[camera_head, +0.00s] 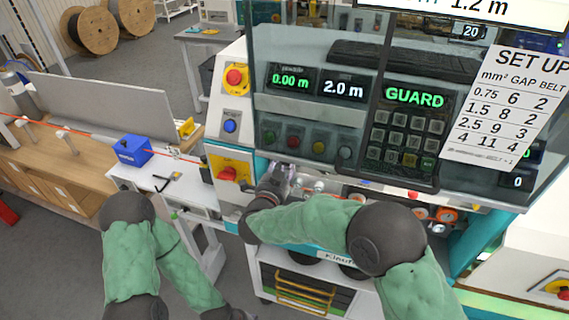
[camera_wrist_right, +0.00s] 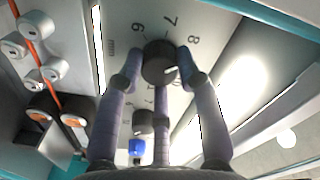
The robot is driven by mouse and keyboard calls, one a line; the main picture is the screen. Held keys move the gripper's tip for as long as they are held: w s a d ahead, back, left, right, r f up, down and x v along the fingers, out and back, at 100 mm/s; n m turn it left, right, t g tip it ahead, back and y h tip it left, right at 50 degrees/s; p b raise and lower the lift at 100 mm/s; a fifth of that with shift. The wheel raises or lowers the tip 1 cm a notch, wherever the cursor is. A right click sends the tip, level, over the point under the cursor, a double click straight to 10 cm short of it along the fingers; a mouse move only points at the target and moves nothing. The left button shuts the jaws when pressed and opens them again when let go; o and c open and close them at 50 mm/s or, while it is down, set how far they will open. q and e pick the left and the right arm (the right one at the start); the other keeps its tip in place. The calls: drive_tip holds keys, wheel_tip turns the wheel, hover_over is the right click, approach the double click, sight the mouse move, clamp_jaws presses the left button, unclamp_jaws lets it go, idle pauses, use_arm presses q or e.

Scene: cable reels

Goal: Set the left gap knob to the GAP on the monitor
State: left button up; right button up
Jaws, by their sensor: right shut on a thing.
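In the right wrist view, a round black knob (camera_wrist_right: 159,60) with a white pointer mark sits on a pale dial panel (camera_wrist_right: 118,18). The numbers 6, 7 and 8 show around it. Its mark points right, toward a finger; I cannot read a number there. My right gripper (camera_wrist_right: 162,72) is shut on this knob, its fingers around it. A second dark knob (camera_wrist_right: 144,122) sits lower, partly behind a finger. In the head view my right gripper (camera_head: 275,182) is at the machine's front, the knob hidden. The monitor (camera_head: 470,8) is cut off; no GAP value shows.
A set-up card (camera_head: 510,105) lists GAP 6, 8, 9, 11 for 0.75, 1.5, 2.5, 4 mm². The panel displays (camera_head: 343,88) read 0.00 m, 2.0 m and GUARD. A red emergency button (camera_head: 235,77) and red switch (camera_head: 228,173) are left of the gripper. A blue box (camera_head: 132,149) stands further left.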

drive_tip(key=o, duration=1.1)
drive_tip(key=shift+d, duration=0.1)
drive_tip(key=shift+o, duration=0.2)
drive_tip(key=v, duration=1.2)
